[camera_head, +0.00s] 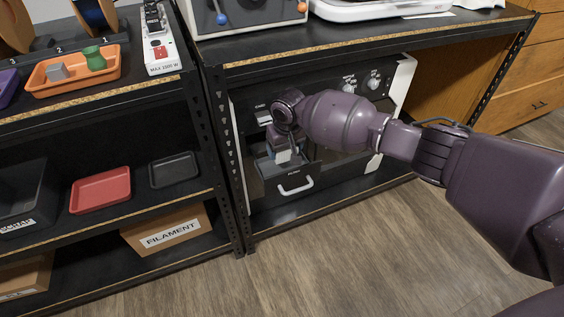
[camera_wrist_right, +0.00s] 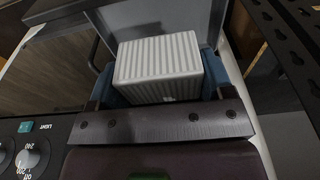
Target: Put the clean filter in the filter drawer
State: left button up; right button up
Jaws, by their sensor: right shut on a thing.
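My right gripper (camera_head: 283,158) reaches down at the front of the dark machine on the lower shelf. It is shut on the clean filter (camera_wrist_right: 158,68), a pale grey ridged block seen between its blue finger pads in the right wrist view. In the head view the filter (camera_head: 284,154) shows small and partly covered by my gripper. The filter drawer (camera_head: 295,186) is pulled out and has a white handle. The filter is over or in the open drawer; I cannot tell whether it touches the drawer floor. My left gripper is not in view.
The machine's front panel has knobs (camera_head: 348,84) at the upper right. A black rack post (camera_head: 222,150) stands close left of the drawer. On the left shelves are a red tray (camera_head: 101,190), a black tray (camera_head: 174,171) and a filament box (camera_head: 168,232). The floor in front is clear.

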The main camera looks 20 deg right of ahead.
aim_at(284, 161)
notch_tip(284, 161, down, 6)
jog(key=shift+s+f+b, duration=0.1)
jog(key=shift+f+b, duration=0.15)
jog(key=shift+b, duration=0.9)
jog(key=shift+w, duration=0.2)
jog(key=shift+w+r, duration=0.1)
jog(key=shift+r, duration=0.2)
jog(key=shift+f, duration=0.2)
jog(key=o, duration=1)
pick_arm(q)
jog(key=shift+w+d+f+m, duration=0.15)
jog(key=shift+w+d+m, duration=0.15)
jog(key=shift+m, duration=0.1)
